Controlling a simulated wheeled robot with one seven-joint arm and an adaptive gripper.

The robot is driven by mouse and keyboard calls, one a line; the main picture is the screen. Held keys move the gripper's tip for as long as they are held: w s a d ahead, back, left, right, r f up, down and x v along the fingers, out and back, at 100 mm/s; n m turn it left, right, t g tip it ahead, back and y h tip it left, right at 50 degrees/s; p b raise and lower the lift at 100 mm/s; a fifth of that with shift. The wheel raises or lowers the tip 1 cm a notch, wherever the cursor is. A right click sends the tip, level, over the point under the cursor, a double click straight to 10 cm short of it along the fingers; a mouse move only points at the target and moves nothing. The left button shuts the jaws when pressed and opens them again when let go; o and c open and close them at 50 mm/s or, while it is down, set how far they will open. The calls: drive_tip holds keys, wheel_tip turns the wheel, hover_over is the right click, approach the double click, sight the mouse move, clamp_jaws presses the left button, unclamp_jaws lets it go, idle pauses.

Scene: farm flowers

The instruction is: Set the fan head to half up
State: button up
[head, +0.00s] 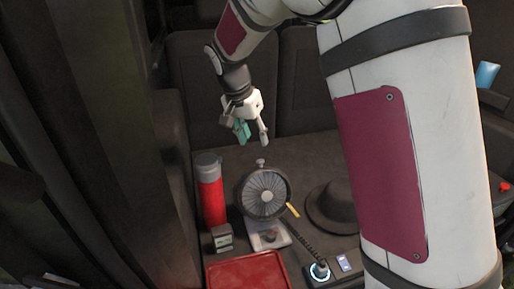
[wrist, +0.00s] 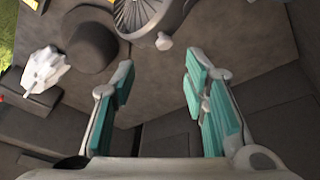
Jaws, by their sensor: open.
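The fan's round grey head (head: 265,193) stands on a light base (head: 268,236) on the dark surface in the head view, with a small knob (head: 261,162) on its top. In the wrist view the fan head (wrist: 145,14) is cut off by the top edge, and its knob (wrist: 164,42) points toward my gripper. My gripper (head: 254,136) is above and behind the fan, apart from it. In the wrist view my gripper (wrist: 160,82) has its teal-padded fingers wide apart with nothing between them. The exact tilt of the fan head is hard to tell.
A red bottle (head: 211,196) stands left of the fan, with a small grey box (head: 222,238) in front. A dark hat (head: 331,207) lies to the right. A red tray (head: 246,272) is at the front. A coiled cable (head: 303,245) runs beside the fan. Seat backs rise behind.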

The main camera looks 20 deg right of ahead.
drive_tip(key=shift+v, duration=1.5)
drive_tip(key=shift+f, duration=0.1)
drive_tip(key=c, duration=0.6)
drive_tip(key=shift+w+d+f+n, duration=0.2)
drive_tip(key=shift+f+n, duration=0.05)
drive_tip(key=shift+n, duration=0.15)
clamp_jaws()
drive_tip(key=w+d+f+n+t+y+p, duration=0.3)
drive_tip(key=w+d+f+n+y+p, duration=0.15)
drive_tip(key=n, duration=0.55)
wheel_tip(320, 180, down, 7)
drive_tip(key=shift+w+a+p, duration=0.4)
drive_tip(key=shift+w+a, duration=0.1)
